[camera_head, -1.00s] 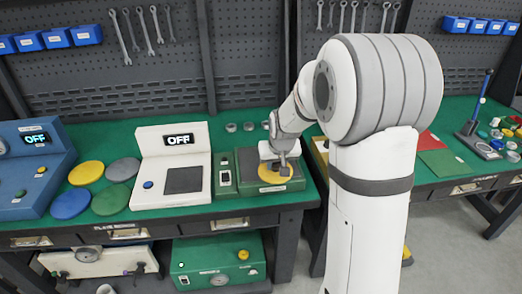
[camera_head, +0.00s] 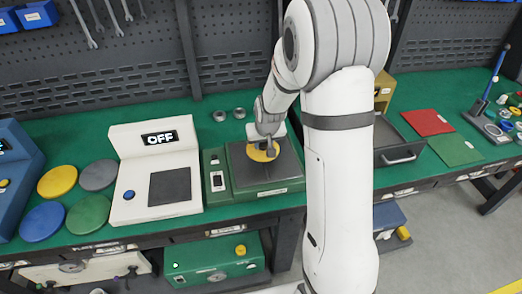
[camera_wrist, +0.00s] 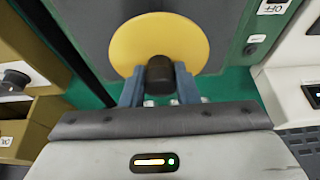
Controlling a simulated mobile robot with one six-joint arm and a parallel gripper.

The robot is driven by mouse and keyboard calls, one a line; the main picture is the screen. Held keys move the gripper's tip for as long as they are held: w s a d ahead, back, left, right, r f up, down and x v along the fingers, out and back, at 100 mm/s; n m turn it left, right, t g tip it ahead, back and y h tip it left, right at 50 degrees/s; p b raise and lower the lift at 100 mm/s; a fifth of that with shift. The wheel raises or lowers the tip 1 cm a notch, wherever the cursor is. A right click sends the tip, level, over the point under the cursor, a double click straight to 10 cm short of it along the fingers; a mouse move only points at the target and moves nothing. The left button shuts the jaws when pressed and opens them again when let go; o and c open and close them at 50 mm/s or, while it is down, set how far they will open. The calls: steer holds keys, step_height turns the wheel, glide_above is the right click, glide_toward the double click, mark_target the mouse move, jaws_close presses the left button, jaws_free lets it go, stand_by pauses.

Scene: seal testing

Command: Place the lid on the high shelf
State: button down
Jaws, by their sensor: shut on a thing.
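The lid is a flat yellow disc with a black knob. My gripper (camera_wrist: 158,88) is shut on the knob, and the yellow lid (camera_wrist: 160,30) fills the upper middle of the wrist view. In the head view my gripper (camera_head: 266,140) and the lid (camera_head: 259,155) are over the dark plate of a green device (camera_head: 262,190). I cannot tell whether the lid touches the plate. No shelf in view can be clearly told as the high shelf.
A white device reading OFF (camera_head: 125,190) stands left of the green one. Several coloured discs, one yellow (camera_head: 57,181), lie farther left. A dark tray (camera_head: 400,130) and an ochre box (camera_head: 384,92) are on the right, partly behind my arm. A pegboard (camera_head: 240,70) closes the back.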

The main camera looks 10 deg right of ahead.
mark_target(264, 150)
steer(key=shift+f, duration=2)
steer(key=shift+f, duration=0.1)
steer(key=c, duration=1.6)
jaws_free()
steer(key=shift+f, duration=0.15)
steer(key=o, duration=0.5)
